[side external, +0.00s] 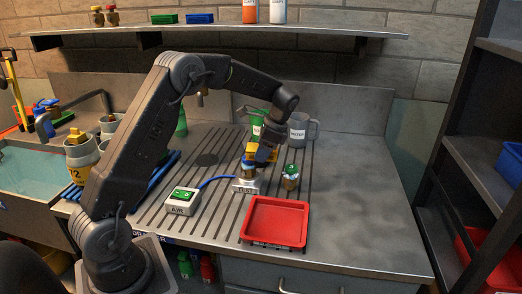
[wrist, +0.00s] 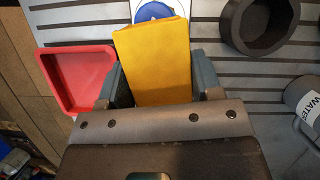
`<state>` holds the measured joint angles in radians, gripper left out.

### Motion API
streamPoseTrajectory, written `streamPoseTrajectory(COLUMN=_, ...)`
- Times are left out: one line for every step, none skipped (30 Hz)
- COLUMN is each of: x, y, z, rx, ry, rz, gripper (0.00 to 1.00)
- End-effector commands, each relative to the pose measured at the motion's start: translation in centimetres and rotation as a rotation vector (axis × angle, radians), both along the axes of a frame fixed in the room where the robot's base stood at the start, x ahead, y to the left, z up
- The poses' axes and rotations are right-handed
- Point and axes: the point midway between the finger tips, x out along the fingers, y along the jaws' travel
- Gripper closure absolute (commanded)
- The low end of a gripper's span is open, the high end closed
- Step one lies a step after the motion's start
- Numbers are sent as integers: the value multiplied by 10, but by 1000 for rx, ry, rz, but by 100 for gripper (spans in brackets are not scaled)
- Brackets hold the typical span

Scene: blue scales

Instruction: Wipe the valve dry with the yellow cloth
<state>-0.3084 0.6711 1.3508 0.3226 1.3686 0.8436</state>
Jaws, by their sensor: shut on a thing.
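My gripper (side external: 264,150) is shut on the yellow cloth (side external: 254,155), folded into a block; the cloth also fills the middle of the wrist view (wrist: 155,65), between the two fingers. A valve with a blue top (side external: 248,168) stands on a grey fixture (side external: 246,186) just below and left of the cloth. In the wrist view the blue top (wrist: 152,11) shows at the cloth's far edge, partly hidden by it. I cannot tell whether cloth and valve touch. A second, green-topped fitting (side external: 291,176) stands upright to the right of the fixture.
A red tray (side external: 275,243) lies in front. A white box with a green top (side external: 182,202) is at left, joined to the fixture by a blue hose. A grey water jug (side external: 301,129) and a green container (side external: 257,122) stand behind my gripper. The right bench is clear.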

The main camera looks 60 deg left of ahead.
Motion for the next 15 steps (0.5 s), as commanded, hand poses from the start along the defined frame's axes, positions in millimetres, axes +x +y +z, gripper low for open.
streamPoseTrajectory(x=-2, y=2, z=0, rx=0, ry=0, rz=1, gripper=64)
streamPoseTrajectory(x=-3, y=2, z=0, rx=0, ry=0, rz=1, gripper=64)
streamPoseTrajectory(x=-4, y=4, z=0, rx=0, ry=0, rz=1, gripper=64)
streamPoseTrajectory(x=-5, y=4, z=0, rx=1, ry=1, rz=1, gripper=64)
streamPoseTrajectory(x=-7, y=5, z=0, rx=0, ry=0, rz=1, gripper=64)
streamPoseTrajectory(x=-8, y=7, z=0, rx=1, ry=-1, rz=1, gripper=64)
streamPoseTrajectory(x=-9, y=8, z=0, rx=0, ry=-2, rz=1, gripper=64)
streamPoseTrajectory(x=-10, y=8, z=-1, rx=1, ry=-2, rz=0, gripper=64)
streamPoseTrajectory(x=-11, y=9, z=-1, rx=0, ry=-2, rz=1, gripper=64)
streamPoseTrajectory(x=-12, y=9, z=-1, rx=0, ry=-2, rz=1, gripper=64)
streamPoseTrajectory(x=-13, y=10, z=-1, rx=1, ry=-1, rz=1, gripper=64)
streamPoseTrajectory(x=-13, y=10, z=-1, rx=1, ry=-1, rz=0, gripper=64)
streamPoseTrajectory(x=-13, y=10, z=-1, rx=1, ry=-2, rz=-1, gripper=64)
streamPoseTrajectory(x=-12, y=10, z=-1, rx=1, ry=-2, rz=-1, gripper=64)
streamPoseTrajectory(x=-12, y=9, z=-1, rx=1, ry=-2, rz=-1, gripper=64)
